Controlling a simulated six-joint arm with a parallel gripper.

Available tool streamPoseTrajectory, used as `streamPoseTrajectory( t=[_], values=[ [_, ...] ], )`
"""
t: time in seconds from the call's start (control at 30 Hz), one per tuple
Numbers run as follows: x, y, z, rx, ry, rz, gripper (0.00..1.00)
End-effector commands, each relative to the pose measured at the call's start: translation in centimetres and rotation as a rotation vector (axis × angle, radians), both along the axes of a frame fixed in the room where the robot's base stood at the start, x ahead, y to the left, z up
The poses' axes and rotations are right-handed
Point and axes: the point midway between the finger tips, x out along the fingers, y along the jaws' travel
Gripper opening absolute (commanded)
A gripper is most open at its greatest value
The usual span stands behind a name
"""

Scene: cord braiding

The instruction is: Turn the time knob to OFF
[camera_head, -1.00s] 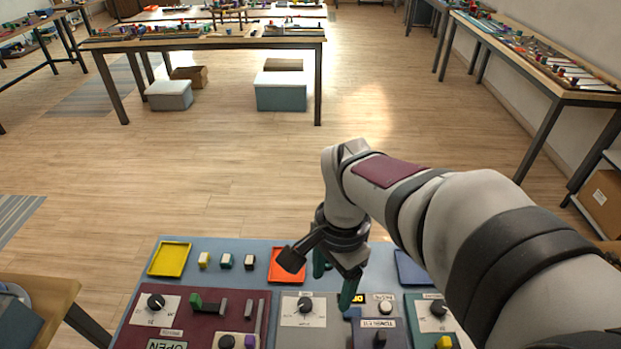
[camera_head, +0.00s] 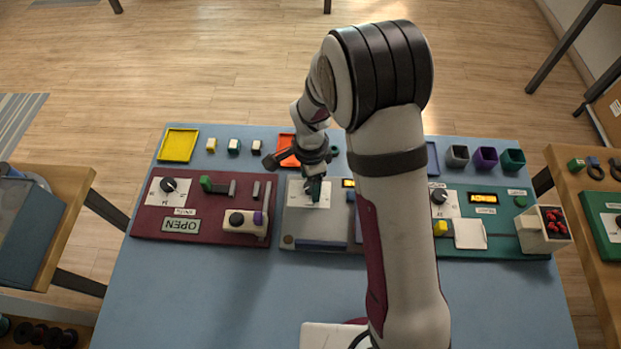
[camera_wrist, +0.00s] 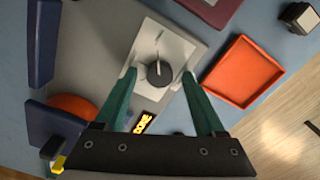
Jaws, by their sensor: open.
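The dark round knob (camera_wrist: 160,73) sits on a white dial plate (camera_wrist: 165,50) on the grey panel (camera_wrist: 85,50). A light pointer mark shows on it in the wrist view; the dial's print is too small to read. My gripper (camera_wrist: 158,78) has green fingers and is open, with one finger on each side of the knob. In the wrist view I see gaps between the fingertips and the knob, and cannot tell how far above the plate they are. In the head view my gripper (camera_head: 315,190) covers most of this knob.
A maroon panel (camera_head: 150,222) with its own dial knob (camera_head: 168,185) lies left. A green panel (camera_head: 510,240) with another dial knob (camera_head: 439,196) lies right. An orange tray (camera_wrist: 243,72) is close by. The blue table's front (camera_head: 200,300) is mostly bare.

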Motion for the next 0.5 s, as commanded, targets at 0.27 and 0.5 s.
streamPoseTrajectory(
  t=[0.27, 0.5],
  values=[
    [-0.02, -0.01, -0.21, 0.000, 0.000, 0.000, 0.72],
    [-0.01, 0.00, -0.18, 0.000, 0.000, 0.000, 0.30]
  ],
)
